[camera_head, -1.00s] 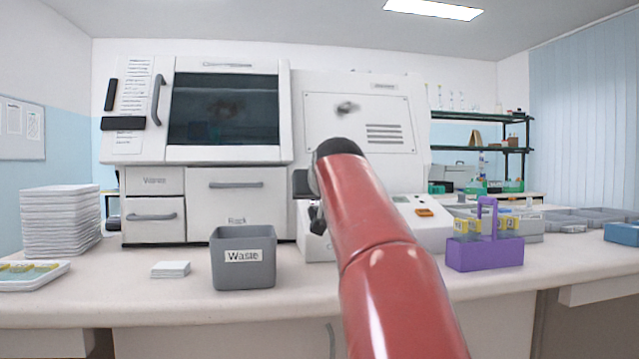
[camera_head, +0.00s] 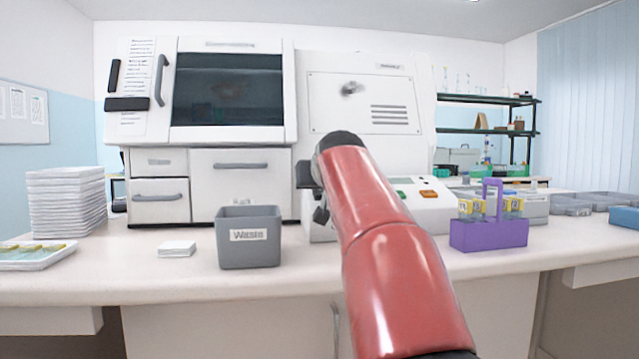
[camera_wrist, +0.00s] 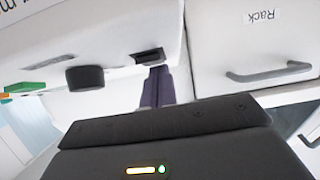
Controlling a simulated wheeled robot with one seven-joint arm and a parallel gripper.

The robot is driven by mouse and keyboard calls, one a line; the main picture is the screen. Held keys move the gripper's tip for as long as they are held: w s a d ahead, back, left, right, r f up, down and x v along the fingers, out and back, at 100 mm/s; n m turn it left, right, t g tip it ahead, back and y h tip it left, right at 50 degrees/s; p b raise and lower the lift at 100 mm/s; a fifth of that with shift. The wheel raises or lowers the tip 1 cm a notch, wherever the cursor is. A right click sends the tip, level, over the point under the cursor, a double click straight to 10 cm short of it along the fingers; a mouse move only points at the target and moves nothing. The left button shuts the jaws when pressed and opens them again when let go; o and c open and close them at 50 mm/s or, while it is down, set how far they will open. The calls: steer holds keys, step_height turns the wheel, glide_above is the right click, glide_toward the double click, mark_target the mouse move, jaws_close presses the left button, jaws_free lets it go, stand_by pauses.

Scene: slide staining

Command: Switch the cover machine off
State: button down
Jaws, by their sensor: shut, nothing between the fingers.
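The cover machine (camera_head: 365,105) is the white unit right of the glass-fronted cabinet. Its sloped front panel (camera_head: 425,210) has a green button, an orange-red button and a small display. In the wrist view its white body (camera_wrist: 70,40) shows a round black knob (camera_wrist: 85,78), a small black switch-like part (camera_wrist: 150,56) and a green button (camera_wrist: 22,88). My gripper (camera_wrist: 157,72) is shut and empty, its dark fingers pointing at the black part; I cannot tell whether they touch. In the head view my red arm hides most of the gripper and the panel's left side.
A grey waste bin (camera_head: 248,255) and a purple rack carrier (camera_head: 488,236) stand on the bench either side of my arm. Drawers (camera_head: 240,188) lie left of the machine. White trays (camera_head: 67,205) are stacked at the left. Bench space in front of the bin is clear.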

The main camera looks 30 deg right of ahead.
steer(key=shift+r+p, duration=0.7)
steer(key=shift+r, duration=0.05)
steer(key=shift+r, duration=0.25)
steer(key=s+a+r+p, duration=0.2)
steer(key=s+r, duration=0.6)
steer(key=s, duration=0.1)
steer(key=shift+a+r, duration=0.3)
